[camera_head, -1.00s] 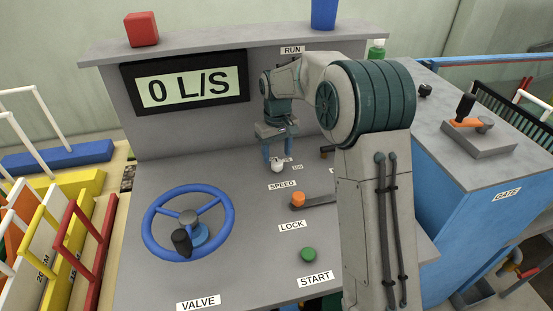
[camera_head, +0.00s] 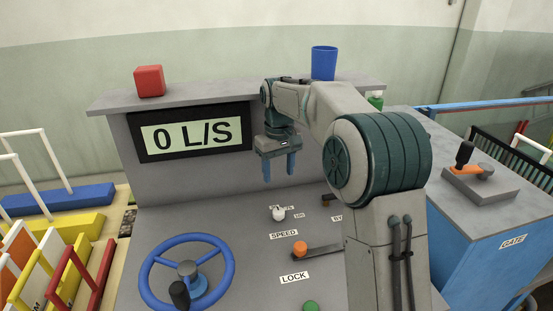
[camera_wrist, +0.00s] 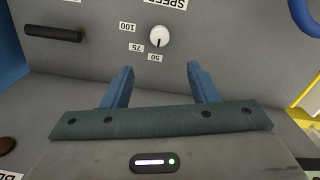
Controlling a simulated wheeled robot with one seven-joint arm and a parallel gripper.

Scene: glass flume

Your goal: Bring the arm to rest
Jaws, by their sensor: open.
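My gripper (camera_head: 279,168) has blue fingers that point down over the grey control console (camera_head: 180,218). It is open and empty, raised above the white speed knob (camera_head: 278,213) and apart from it. In the wrist view the two blue fingers (camera_wrist: 160,82) stand apart with nothing between them. The knob (camera_wrist: 159,37) shows beyond the fingertips, with labels 100, 75 and 50 around it; its dark mark lies toward the 50 label. My arm is bent, with its elbow at the right of the console.
A display (camera_head: 195,132) reads 0 L/S. A red block (camera_head: 149,81) and a blue cup (camera_head: 324,63) stand on the shelf above. A blue valve wheel (camera_head: 225,262), an orange-tipped lock lever (camera_head: 300,249) and a green button (camera_head: 311,306) are on the console. A gate lever (camera_head: 464,155) stands at right.

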